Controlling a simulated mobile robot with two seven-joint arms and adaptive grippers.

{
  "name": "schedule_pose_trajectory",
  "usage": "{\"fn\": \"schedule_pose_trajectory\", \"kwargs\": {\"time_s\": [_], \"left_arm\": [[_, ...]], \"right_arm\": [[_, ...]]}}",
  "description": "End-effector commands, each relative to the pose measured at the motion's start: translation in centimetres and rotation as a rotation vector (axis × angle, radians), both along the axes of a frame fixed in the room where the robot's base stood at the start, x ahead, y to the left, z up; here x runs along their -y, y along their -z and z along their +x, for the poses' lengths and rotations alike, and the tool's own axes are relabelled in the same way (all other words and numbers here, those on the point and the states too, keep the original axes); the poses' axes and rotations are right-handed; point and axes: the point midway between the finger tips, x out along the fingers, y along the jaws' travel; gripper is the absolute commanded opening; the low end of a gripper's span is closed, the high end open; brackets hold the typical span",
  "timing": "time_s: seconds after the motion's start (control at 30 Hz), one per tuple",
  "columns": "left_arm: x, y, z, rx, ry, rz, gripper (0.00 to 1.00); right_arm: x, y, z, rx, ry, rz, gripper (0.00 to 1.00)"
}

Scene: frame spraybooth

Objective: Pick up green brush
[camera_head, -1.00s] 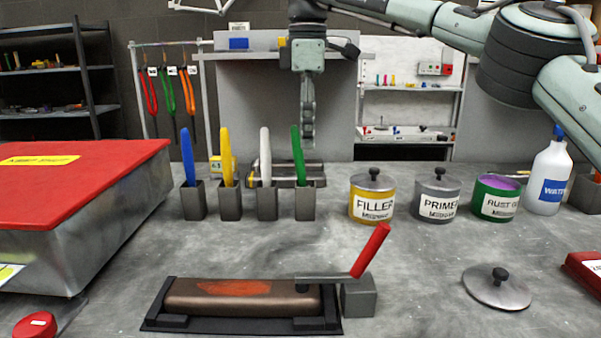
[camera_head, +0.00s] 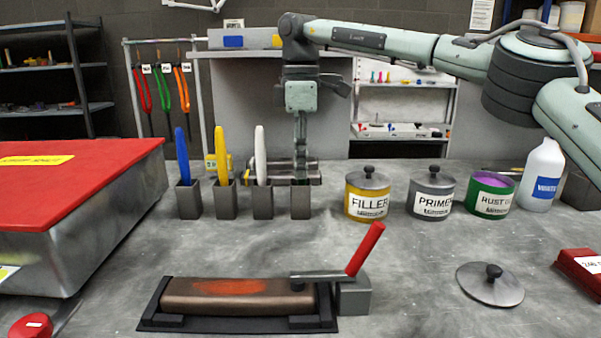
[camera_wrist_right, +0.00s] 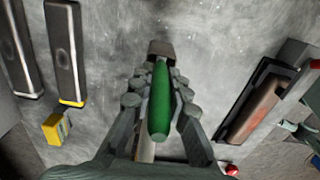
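My right gripper (camera_head: 300,172) points down just above the rightmost grey holder (camera_head: 300,202) in the head view. The green brush is hidden behind it there. In the right wrist view the green brush (camera_wrist_right: 160,105) lies between the two fingers of the right gripper (camera_wrist_right: 160,75), one on each side. The fingers look apart, with a narrow gap to the handle; contact is not clear. The far end of the brush points at the holder (camera_wrist_right: 160,48). My left gripper is in neither view.
Blue (camera_head: 182,158), yellow (camera_head: 221,155) and white (camera_head: 260,155) brushes stand in holders to the left. A filler can (camera_head: 367,195) stands close on the right, then a primer can (camera_head: 431,195). A frame part (camera_head: 235,297) lies in front; the grey bench between is clear.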

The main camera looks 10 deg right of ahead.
Motion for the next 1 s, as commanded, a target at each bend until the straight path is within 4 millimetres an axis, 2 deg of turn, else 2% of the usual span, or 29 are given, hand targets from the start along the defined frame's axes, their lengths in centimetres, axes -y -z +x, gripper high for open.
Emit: {"fn": "schedule_pose_trajectory", "kwargs": {"time_s": [0.1,0.37,0.47,0.67,0.8,1.0], "left_arm": [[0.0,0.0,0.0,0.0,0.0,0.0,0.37],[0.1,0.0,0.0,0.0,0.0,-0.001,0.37],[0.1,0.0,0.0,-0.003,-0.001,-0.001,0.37],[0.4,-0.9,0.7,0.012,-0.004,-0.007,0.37],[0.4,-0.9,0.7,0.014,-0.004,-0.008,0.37],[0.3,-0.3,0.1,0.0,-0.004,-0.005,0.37]], "right_arm": [[0.0,0.0,0.0,0.0,0.0,0.0,0.0],[0.0,-0.1,0.0,0.001,0.0,0.0,0.0],[-0.1,-0.9,0.1,0.002,0.0,0.001,0.0],[-0.1,-4.7,0.1,0.004,0.001,0.0,0.0],[-0.1,-7.4,0.1,0.003,0.001,0.001,0.0],[-0.1,-9.7,0.0,0.002,0.0,0.001,0.0]]}}
